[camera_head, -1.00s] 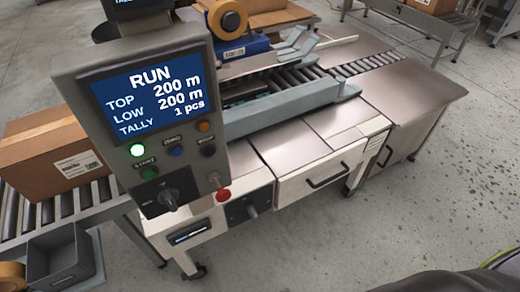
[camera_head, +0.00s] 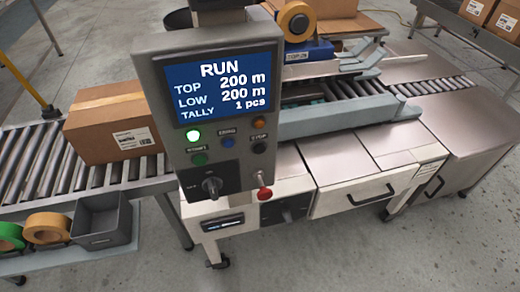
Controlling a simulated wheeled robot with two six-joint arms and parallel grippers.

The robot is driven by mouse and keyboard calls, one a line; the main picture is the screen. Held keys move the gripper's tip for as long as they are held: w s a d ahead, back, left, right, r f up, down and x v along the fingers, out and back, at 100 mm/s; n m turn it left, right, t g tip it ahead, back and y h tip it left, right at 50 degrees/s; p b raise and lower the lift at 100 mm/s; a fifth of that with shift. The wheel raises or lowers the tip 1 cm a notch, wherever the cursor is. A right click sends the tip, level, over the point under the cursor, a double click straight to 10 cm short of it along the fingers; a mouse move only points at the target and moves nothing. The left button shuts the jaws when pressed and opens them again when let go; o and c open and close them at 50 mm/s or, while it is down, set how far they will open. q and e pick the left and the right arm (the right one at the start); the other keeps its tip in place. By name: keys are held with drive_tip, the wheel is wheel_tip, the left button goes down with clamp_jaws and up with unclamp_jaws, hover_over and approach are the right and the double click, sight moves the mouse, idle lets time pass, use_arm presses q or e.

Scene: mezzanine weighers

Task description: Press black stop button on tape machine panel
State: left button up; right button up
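The tape machine panel (camera_head: 160,110) stands upright in the middle of the head view, grey, with a blue screen (camera_head: 228,88) reading RUN, TOP 200 m, LOW 200 m, TALLY 1 pcs. The black stop button (camera_head: 259,148) is at the panel's lower right, under an orange button (camera_head: 259,124). A blue button (camera_head: 228,142) and a green start button (camera_head: 199,159) are to its left. A lamp (camera_head: 194,135) glows green. A black rotary knob (camera_head: 212,186) is below. A red button (camera_head: 264,193) sits below the panel's right corner. Neither gripper is in view.
A cardboard box (camera_head: 104,121) rests on the roller conveyor (camera_head: 32,176) at left. A grey bin (camera_head: 103,222) and tape rolls (camera_head: 47,228) lie at the lower left. A steel table with a drawer (camera_head: 375,190) extends right. Floor at the lower right is clear.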

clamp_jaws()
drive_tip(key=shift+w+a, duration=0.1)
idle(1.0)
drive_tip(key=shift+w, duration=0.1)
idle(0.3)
